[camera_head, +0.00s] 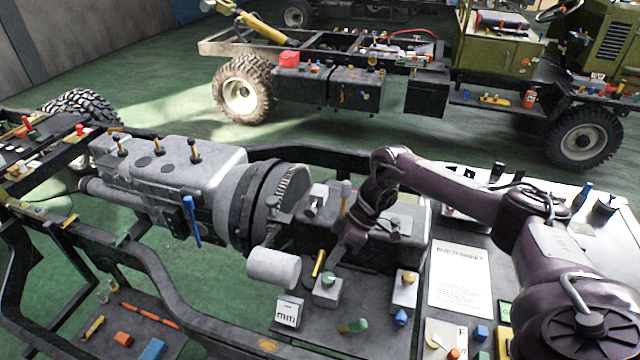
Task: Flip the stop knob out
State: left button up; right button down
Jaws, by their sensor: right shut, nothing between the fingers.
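My right arm reaches in from the right, and its dark gripper (340,254) points down over the work panel beside the engine. The gripper looks shut and empty. Below it, a green knob (328,280) sits on a small grey block, and an orange knob (409,277) sits on another block to the right. A yellow lever (318,264) stands just left of the fingertips. I cannot tell which of these is the stop knob. The gripper appears apart from the knobs, though contact is hard to judge. My left gripper is not in view.
A grey engine (170,175) with a flywheel lies left of the panel, with a white cylinder (273,268) near the gripper. A printed sheet (460,280) lies to the right. The black chassis rail (150,275) runs along the front. A second chassis (330,75) stands behind.

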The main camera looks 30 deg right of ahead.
aim_at(311, 211)
jog(key=i+l, duration=0.9)
